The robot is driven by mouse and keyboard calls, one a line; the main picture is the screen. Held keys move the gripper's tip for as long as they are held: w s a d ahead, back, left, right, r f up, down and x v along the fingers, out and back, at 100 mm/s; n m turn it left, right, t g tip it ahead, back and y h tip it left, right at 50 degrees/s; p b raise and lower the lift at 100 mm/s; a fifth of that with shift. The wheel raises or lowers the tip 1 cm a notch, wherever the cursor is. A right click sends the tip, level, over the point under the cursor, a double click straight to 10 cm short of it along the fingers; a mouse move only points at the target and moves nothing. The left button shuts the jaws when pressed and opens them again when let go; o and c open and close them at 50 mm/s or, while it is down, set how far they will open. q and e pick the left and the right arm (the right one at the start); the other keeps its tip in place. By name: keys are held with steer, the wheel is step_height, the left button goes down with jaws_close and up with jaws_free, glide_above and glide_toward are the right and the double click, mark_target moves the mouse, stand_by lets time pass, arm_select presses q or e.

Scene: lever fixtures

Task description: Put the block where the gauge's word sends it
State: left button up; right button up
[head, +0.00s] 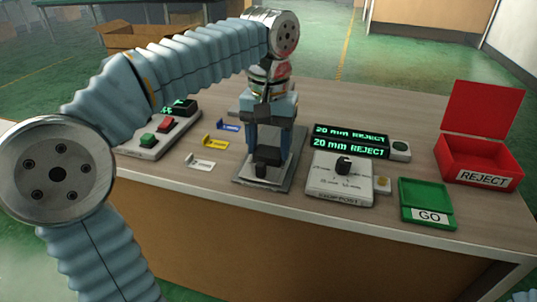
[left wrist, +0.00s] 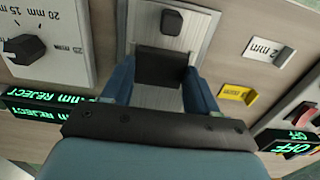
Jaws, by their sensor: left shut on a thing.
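My left gripper (head: 269,148) points down over a grey metal plate (head: 291,172) and is shut on a dark block (head: 267,157). In the left wrist view the block (left wrist: 161,66) sits between the two blue fingers, over the plate. I cannot tell whether it touches the plate. A small dark knob (head: 261,171) is on the plate's near end. The gauge display (head: 350,143) reads "20 mm REJECT" on two lines. A red open box (head: 483,160) is labelled REJECT. A green tray (head: 426,198) is labelled GO. My right gripper is not seen.
A grey dial box (head: 338,184) with a black knob (head: 343,165) stands right of the plate. Blue (head: 228,127), yellow (head: 215,145) and white (head: 201,164) tags lie to the left. A button box (head: 157,140) is farther left. The bench's front edge is close.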

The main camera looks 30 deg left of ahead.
mark_target(269, 151)
arm_select(q)
steer(key=shift+r+p, duration=2.1)
steer(key=shift+p, duration=0.05)
steer(key=shift+r, duration=0.9)
